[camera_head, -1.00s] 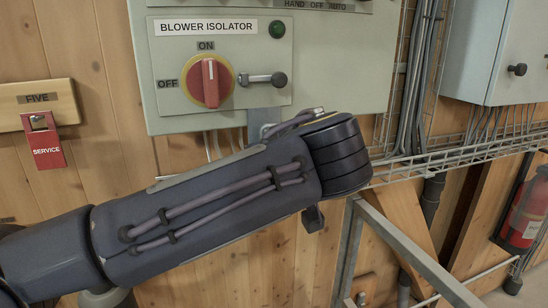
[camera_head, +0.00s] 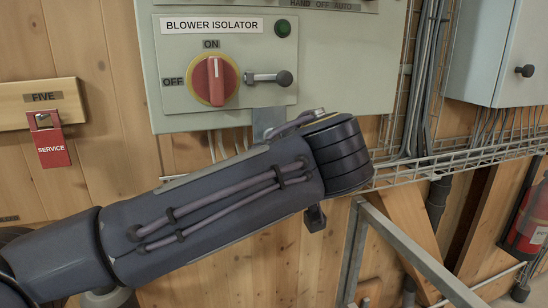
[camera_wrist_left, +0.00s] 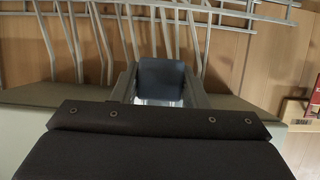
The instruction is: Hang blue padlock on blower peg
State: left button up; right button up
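The blower peg (camera_head: 265,77) is a short metal rod with a dark round end, right of the red rotary switch (camera_head: 215,80) on the panel marked BLOWER ISOLATOR. My left arm (camera_head: 220,200) reaches in from the left below that panel, and its wrist hides the gripper in the head view. In the left wrist view my left gripper (camera_wrist_left: 160,88) has its grey fingers on both sides of a dark blue block, the blue padlock (camera_wrist_left: 162,76). A bright bit shows at the padlock's lower edge, perhaps its shackle. My right gripper is not in view.
A red SERVICE padlock (camera_head: 51,147) hangs on the wooden FIVE board (camera_head: 62,99) at left. A wire cable tray (camera_head: 460,155), a grey metal rail (camera_head: 420,255) and a grey cabinet (camera_head: 490,50) lie to the right. A fire extinguisher (camera_head: 525,220) stands at far right.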

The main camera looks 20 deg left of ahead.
pick_arm(q)
jog(key=o, duration=0.4)
jog(key=shift+o, duration=0.2)
jog(key=v, duration=0.7)
jog(key=s+a+f+m+g+h, duration=0.2)
jog(key=a+f, duration=0.4)
jog(key=f, duration=0.2)
jog(key=s+a+f+m+g+h, duration=0.2)
jog(key=s+a+f+m+g, duration=0.1)
jog(key=a+f, duration=0.4)
jog(key=s+d+f+h, duration=0.1)
jog(key=s+f+h, duration=0.2)
jog(key=s+f, duration=0.3)
jog(key=s+d+f+h, duration=0.2)
jog(key=s+f+h, duration=0.2)
jog(key=f, duration=0.9)
jog(key=s+b, duration=0.1)
jog(key=s, duration=0.2)
jog(key=shift+s+g, duration=0.25)
jog(key=shift+g, duration=0.05)
